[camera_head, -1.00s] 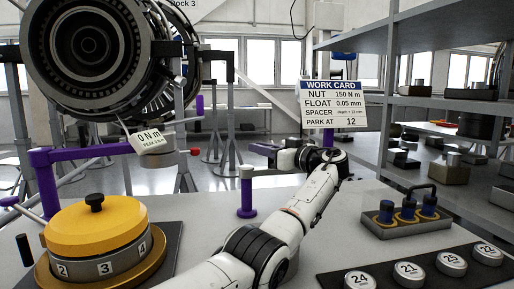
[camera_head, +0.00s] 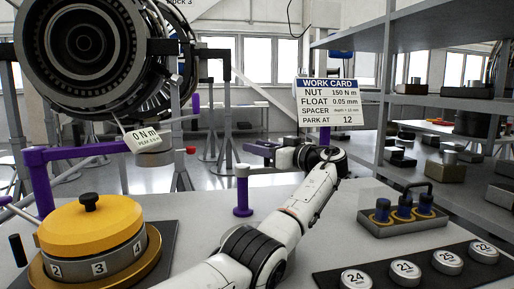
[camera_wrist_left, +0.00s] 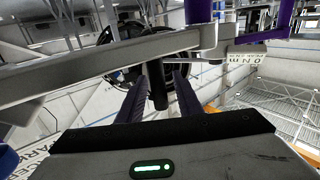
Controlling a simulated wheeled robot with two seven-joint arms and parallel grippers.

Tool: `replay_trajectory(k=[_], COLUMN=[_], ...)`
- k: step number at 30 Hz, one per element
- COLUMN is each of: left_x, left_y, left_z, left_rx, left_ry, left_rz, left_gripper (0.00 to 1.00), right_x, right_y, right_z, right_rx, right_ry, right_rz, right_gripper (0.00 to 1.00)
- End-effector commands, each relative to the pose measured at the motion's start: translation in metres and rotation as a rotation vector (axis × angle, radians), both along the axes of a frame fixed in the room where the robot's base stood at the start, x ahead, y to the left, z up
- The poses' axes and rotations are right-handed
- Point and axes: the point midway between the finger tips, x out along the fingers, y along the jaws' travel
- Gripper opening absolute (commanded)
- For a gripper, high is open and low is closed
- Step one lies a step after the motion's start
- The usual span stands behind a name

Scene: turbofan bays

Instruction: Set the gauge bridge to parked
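What looks like the gauge bridge is a grey bar (camera_head: 264,170) running right from the pale cap of a short purple post (camera_head: 243,195) on the bench. In the left wrist view, which shows the scene upside down, the bar (camera_wrist_left: 110,60) crosses in front of my gripper, and a dark peg handle (camera_wrist_left: 157,88) projects from it. My left gripper (camera_head: 266,148) has its fingers (camera_wrist_left: 160,85) on either side of the peg, apart, with a gap seen at least on the right. The work card (camera_head: 328,101) reads park at 12. My right gripper is not in view.
A yellow-topped drum (camera_head: 90,228) with numbered faces stands at left beside a purple arm (camera_head: 80,153) with a 0 N m tag (camera_head: 145,138). The engine (camera_head: 90,45) hangs above. Numbered discs (camera_head: 405,270) and a tray of blue-topped parts (camera_head: 385,232) lie at right.

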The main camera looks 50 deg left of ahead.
Motion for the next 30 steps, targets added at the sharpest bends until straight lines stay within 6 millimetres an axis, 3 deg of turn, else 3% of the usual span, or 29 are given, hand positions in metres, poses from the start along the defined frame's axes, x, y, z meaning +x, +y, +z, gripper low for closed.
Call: replay_trajectory(k=[9,15,30], left_x=[0.003,0.004,0.003], left_y=[-0.061,-0.089,-0.097], left_z=[0.000,0.000,0.000], left_rx=[0.000,0.000,0.000], left_ry=[0.000,0.000,-0.001], left_rz=[-0.005,-0.003,-0.002], left_gripper=[0.33,0.33,0.33], right_x=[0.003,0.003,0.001], right_y=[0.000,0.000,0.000], right_z=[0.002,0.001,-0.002], right_rx=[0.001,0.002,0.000], right_ry=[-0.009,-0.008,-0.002], right_rz=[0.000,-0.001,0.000], right_gripper=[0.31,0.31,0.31])
